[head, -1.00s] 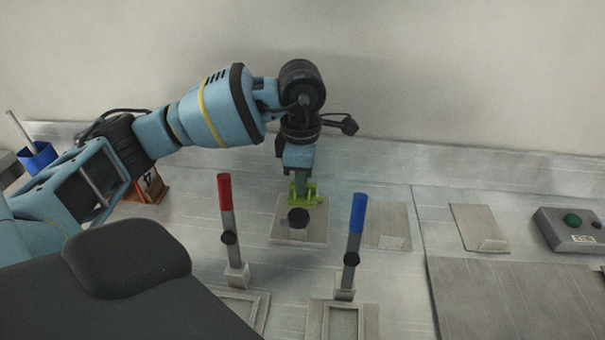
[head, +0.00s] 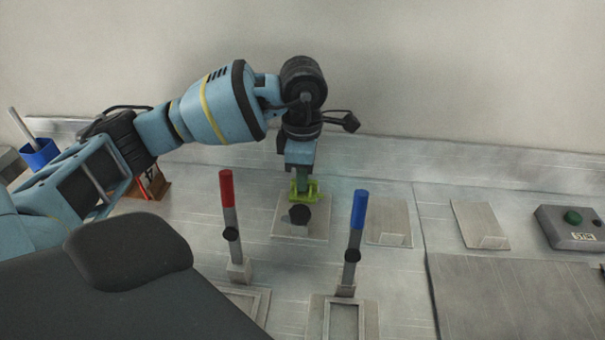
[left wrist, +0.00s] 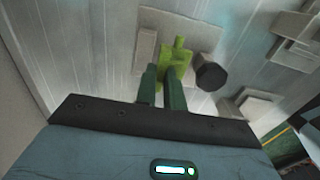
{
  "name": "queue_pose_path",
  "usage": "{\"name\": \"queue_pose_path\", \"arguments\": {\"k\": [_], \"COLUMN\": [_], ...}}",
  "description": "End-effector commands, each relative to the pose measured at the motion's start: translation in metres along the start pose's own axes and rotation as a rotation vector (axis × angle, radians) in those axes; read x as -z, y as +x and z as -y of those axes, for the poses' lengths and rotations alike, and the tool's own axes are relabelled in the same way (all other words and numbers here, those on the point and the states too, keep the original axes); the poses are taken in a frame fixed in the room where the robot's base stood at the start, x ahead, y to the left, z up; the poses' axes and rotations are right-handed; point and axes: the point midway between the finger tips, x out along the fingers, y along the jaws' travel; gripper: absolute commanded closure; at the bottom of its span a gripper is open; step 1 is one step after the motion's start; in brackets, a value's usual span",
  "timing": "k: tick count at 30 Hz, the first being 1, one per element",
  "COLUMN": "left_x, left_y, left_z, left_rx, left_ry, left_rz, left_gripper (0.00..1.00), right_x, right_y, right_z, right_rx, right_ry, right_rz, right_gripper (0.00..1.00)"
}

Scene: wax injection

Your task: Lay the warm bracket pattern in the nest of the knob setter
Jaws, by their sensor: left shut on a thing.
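My left gripper (head: 303,184) is shut on the yellow-green bracket pattern (head: 313,190). It holds the pattern over the far part of a pale square plate (head: 317,232). A black knob (head: 299,215) shows at the near side of the pattern. In the left wrist view, the pattern (left wrist: 178,57) sits between the green fingers (left wrist: 162,88), with the black knob (left wrist: 211,76) just to its right. I cannot tell whether the pattern touches the plate, nor which fixture is the knob setter's nest. My right gripper is not in view.
A red-handled lever (head: 227,190) and a blue-handled lever (head: 359,210) stand upright nearer me, beside the plate. Flat plates (head: 388,222) lie to the right, then a box with a green button (head: 573,217). A blue cup (head: 39,154) stands far left.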

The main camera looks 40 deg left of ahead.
Motion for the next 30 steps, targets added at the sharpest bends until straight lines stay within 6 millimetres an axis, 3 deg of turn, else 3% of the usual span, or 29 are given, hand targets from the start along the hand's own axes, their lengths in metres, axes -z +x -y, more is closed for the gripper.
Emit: {"name": "queue_pose_path", "arguments": {"k": [30], "left_x": [-0.0002], "left_y": [-0.0007], "left_z": [0.0001], "left_rx": [0.0], "left_ry": [0.0], "left_rz": [0.001], "left_gripper": [1.0], "right_x": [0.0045], "right_y": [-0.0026], "right_z": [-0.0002], "right_rx": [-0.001], "right_ry": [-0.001], "right_rz": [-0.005], "right_gripper": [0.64]}}
